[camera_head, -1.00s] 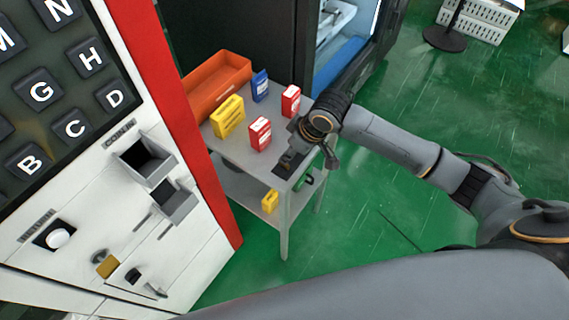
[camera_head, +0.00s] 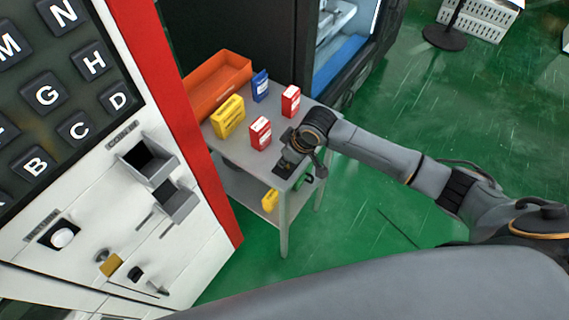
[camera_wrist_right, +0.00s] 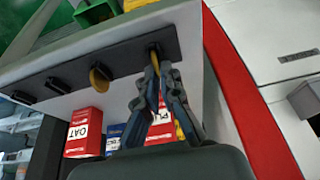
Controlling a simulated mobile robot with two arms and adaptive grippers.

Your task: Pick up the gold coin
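A gold coin (camera_wrist_right: 154,57) stands on edge in a slot of the black holder strip (camera_wrist_right: 120,62) in the right wrist view. My right gripper (camera_wrist_right: 157,72) has its fingertips drawn together at this coin, with the coin's edge showing between and just beyond them. A second gold coin (camera_wrist_right: 98,79) stands in a neighbouring slot, apart from the fingers. In the head view my right gripper (camera_head: 289,163) is at the near right corner of the grey table (camera_head: 235,150), and hides the coins there. My left gripper is not in view.
On the table stand red boxes (camera_head: 260,133) (camera_head: 291,101), a yellow box (camera_head: 228,116), a blue box (camera_head: 260,85) and an orange bin (camera_head: 216,82). A yellow item (camera_head: 270,201) is on the lower shelf. The vending machine (camera_head: 150,215) stands close on the left.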

